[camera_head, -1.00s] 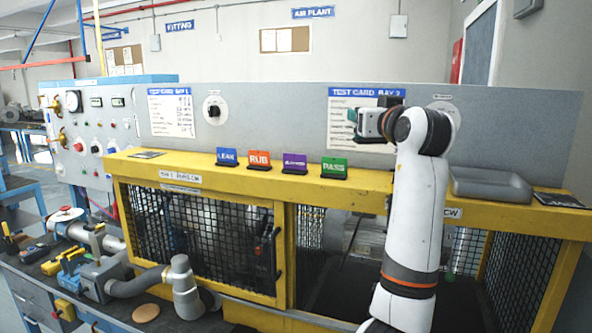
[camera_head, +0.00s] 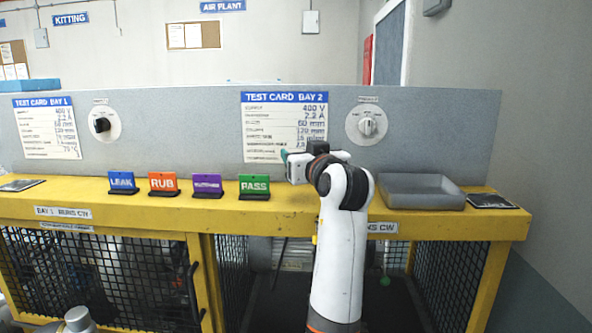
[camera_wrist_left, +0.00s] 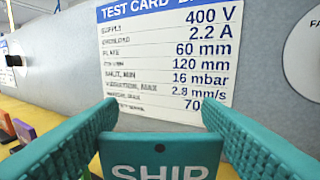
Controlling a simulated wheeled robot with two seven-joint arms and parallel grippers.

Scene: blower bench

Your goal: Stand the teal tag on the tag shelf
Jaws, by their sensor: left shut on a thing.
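The teal tag (camera_wrist_left: 160,158), lettered SHIP, is between the ribbed teal fingers of my left gripper (camera_wrist_left: 160,140) in the left wrist view. The gripper is shut on it, and the tag's lower part is cut off by the frame. In the head view my left gripper (camera_head: 287,162) is just above the yellow shelf (camera_head: 285,203), to the right of the green PASS tag (camera_head: 254,184). Only a sliver of teal shows there. I cannot tell whether the tag touches the shelf. My right gripper is not in view.
Blue LEAK (camera_head: 121,181), orange RUB (camera_head: 163,182) and purple (camera_head: 207,184) tags stand in a row on the shelf, left of PASS. A grey tray (camera_head: 422,192) and a dark card (camera_head: 492,200) lie to the right. The grey panel (camera_head: 210,120) rises behind.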

